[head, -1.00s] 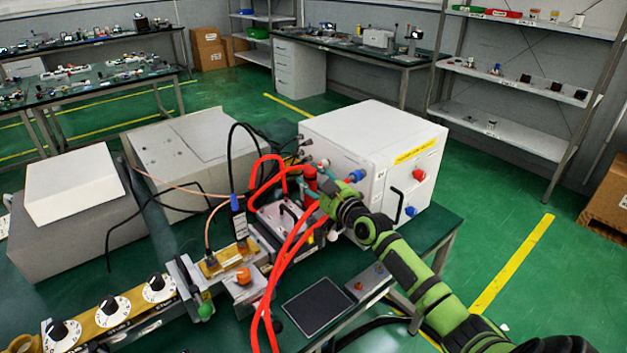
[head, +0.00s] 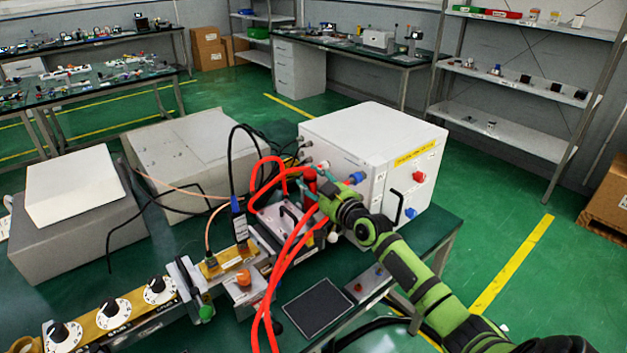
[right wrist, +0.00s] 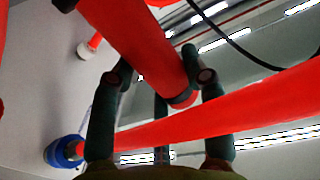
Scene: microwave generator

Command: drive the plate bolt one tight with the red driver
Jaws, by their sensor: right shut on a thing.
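The red driver (head: 310,180) stands roughly upright at the apparatus, beside the front left corner of the white box. My right gripper (head: 319,190) is shut on it. In the right wrist view the driver's thick red handle (right wrist: 140,45) runs between the fingers of my right gripper (right wrist: 160,78). The driver's tip and the plate bolt are hidden, so I cannot tell whether they touch. My left gripper is not in view.
The white box (head: 350,128) with coloured knobs stands right behind the gripper. Red hoses (head: 279,275) loop close around the driver, and one crosses below it in the right wrist view (right wrist: 230,108). A black pad (head: 318,304) lies on the table's front.

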